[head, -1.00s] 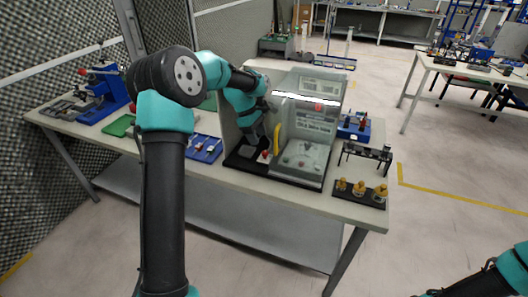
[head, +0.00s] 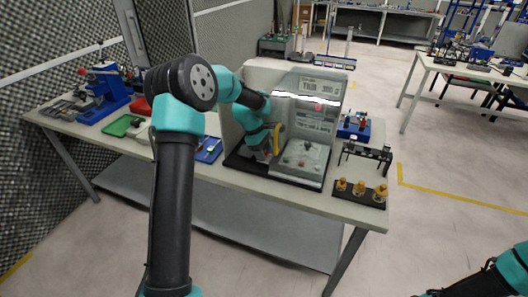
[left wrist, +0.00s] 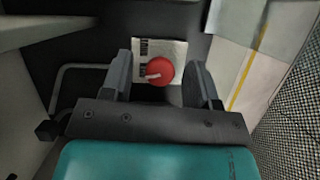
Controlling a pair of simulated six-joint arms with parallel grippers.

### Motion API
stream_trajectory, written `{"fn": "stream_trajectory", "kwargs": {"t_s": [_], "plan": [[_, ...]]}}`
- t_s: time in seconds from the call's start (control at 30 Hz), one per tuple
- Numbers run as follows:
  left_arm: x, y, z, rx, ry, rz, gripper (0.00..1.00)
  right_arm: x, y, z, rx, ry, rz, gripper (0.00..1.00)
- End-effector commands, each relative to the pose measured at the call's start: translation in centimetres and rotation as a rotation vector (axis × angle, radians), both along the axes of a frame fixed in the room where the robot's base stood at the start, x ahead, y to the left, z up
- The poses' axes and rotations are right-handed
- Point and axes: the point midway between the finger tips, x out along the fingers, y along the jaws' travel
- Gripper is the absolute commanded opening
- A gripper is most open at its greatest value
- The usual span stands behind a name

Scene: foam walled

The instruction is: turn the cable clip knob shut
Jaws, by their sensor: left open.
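A round red knob (left wrist: 160,71) with a white pointer mark sits on a pale label plate (left wrist: 172,50) in the left wrist view. The pointer mark lies roughly sideways, tilted a little. My left gripper (left wrist: 160,62) is open, with one finger on each side of the knob and a gap to both. In the head view, my left gripper (head: 263,155) is low at the left side of the clear-fronted grey cabinet (head: 318,88), and it hides the knob there. Of my right arm, only dark and teal parts show at the lower right; its jaws cannot be made out.
A yellow handle (head: 278,138) stands on the cabinet close right of my left gripper. A black stand (head: 366,153) and a black strip with brass fittings (head: 360,191) lie to the right. Blue trays, a green tray (head: 122,125) and a blue fixture (head: 103,88) stand left.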

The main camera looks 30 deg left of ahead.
Motion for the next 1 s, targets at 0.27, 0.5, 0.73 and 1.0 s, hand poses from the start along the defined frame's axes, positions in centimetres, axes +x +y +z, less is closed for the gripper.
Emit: {"fn": "stream_trajectory", "kwargs": {"t_s": [0.27,0.5,0.73,1.0], "plan": [[0.01,0.01,0.03,0.0,0.0,0.0,0.43,0.0,0.0,0.0,0.0,0.0,0.0,0.55],[0.01,0.02,0.05,0.0,0.0,0.0,0.2,0.0,0.0,0.0,0.0,0.0,0.0,0.55],[0.02,0.02,0.05,0.0,-0.001,-0.002,0.05,0.0,0.0,0.0,0.0,0.0,0.0,0.55],[0.12,0.04,0.02,0.002,0.002,-0.136,0.05,0.0,0.0,0.0,0.0,0.0,0.0,0.55]]}}
